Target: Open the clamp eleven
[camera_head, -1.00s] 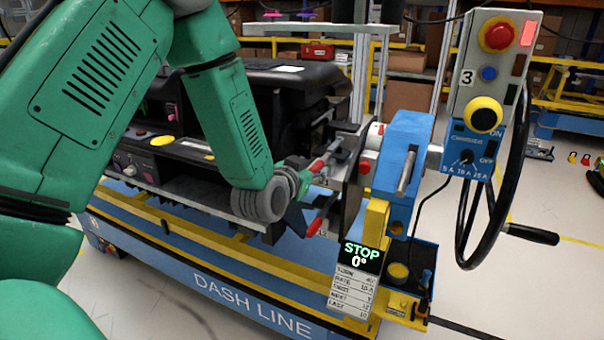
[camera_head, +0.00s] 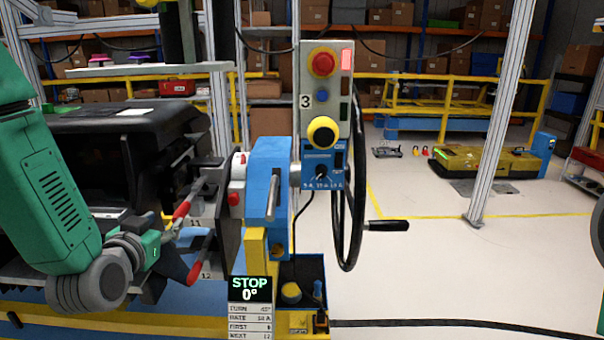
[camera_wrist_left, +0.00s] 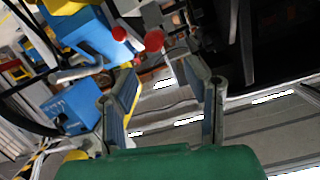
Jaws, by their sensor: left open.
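Clamp eleven has a red-tipped handle (camera_head: 181,209) above the label 11 on the dashboard module's end. Clamp twelve's red handle (camera_head: 194,271) sits below it, by the label 12. My left gripper (camera_head: 188,244) is beside these handles, partly hidden by its own arm. In the left wrist view my left gripper (camera_wrist_left: 160,72) is open with nothing between its pads. A red tip (camera_wrist_left: 154,40) shows just beyond the fingertips; I cannot tell which clamp it belongs to. My right gripper is out of view.
A blue clamp block (camera_head: 266,190) and a control box (camera_head: 324,100) with red and yellow buttons stand right of the clamps. A black handwheel (camera_head: 352,205) is beside them. A display (camera_head: 250,289) reads STOP 0°. Open floor lies to the right.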

